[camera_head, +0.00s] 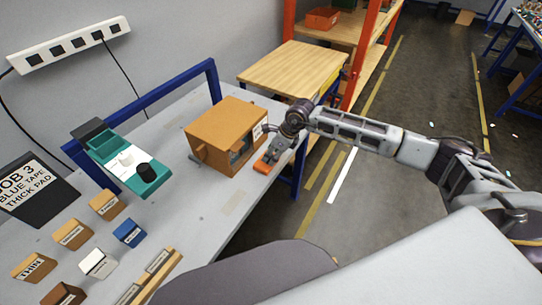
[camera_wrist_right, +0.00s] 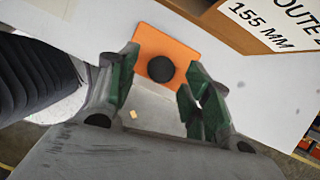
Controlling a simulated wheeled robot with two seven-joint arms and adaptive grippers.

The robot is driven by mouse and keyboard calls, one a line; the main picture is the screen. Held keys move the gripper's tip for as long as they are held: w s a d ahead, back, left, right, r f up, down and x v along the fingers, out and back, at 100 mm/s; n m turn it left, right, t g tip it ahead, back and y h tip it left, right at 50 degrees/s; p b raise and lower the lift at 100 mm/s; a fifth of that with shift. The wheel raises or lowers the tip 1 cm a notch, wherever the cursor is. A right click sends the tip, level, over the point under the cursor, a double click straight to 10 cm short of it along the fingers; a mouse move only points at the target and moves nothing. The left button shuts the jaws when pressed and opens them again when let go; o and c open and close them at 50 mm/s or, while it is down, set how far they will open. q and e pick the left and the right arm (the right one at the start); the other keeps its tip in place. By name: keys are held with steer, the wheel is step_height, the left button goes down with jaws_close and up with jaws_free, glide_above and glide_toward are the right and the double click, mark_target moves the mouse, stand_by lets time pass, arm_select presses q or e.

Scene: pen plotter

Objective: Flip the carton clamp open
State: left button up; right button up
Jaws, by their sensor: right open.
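An orange plate (camera_wrist_right: 165,50) with a round black knob (camera_wrist_right: 160,69) lies between the fingertips in the right wrist view; I take it to be the carton clamp. The orange part also shows low beside the carton in the head view (camera_head: 262,168). The brown carton (camera_head: 227,130) stands on the grey table, with a dark opening in its front. Its printed label (camera_wrist_right: 270,22) shows at the upper right of the wrist view. My right gripper (camera_wrist_right: 163,92) is open, its green-padded fingers either side of the knob; contact cannot be told. My left gripper is out of view.
A teal tray device (camera_head: 120,160) with a black knob stands left of the carton. Several small blocks and a dark sign (camera_head: 38,190) are at the near left. A blue rail (camera_head: 150,104) runs behind the table. Bare tabletop lies in front of the carton.

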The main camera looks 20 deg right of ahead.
steer(key=v, duration=0.9)
steer(key=shift+s+r, duration=0.2)
steer(key=shift+r, duration=0.1)
steer(key=shift+d, duration=0.1)
